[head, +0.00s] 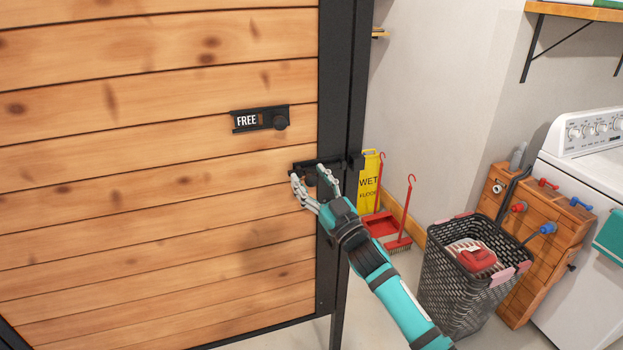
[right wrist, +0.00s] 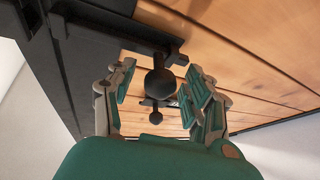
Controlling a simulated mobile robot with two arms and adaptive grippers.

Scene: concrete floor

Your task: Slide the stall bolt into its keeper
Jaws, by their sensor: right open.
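The stall bolt (head: 303,166) is a black bar on a plate at the right edge of the wooden door. In the right wrist view the bolt (right wrist: 120,32) carries a black ball knob (right wrist: 160,82). A small black block, seemingly the keeper (head: 356,161), sits on the dark post to the bolt's right. My right gripper (head: 311,183) is open at the bolt, its fingers partly covering it. In the right wrist view the fingers (right wrist: 158,100) stand on either side of the knob, with visible gaps. My left gripper is out of view.
A black "FREE" plate (head: 247,120) with a knob is higher on the door. To the right are a yellow wet-floor sign (head: 369,183), a red dustpan (head: 381,223), a dark laundry basket (head: 452,290), a wooden crate unit (head: 545,235) and a white washer (head: 590,170).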

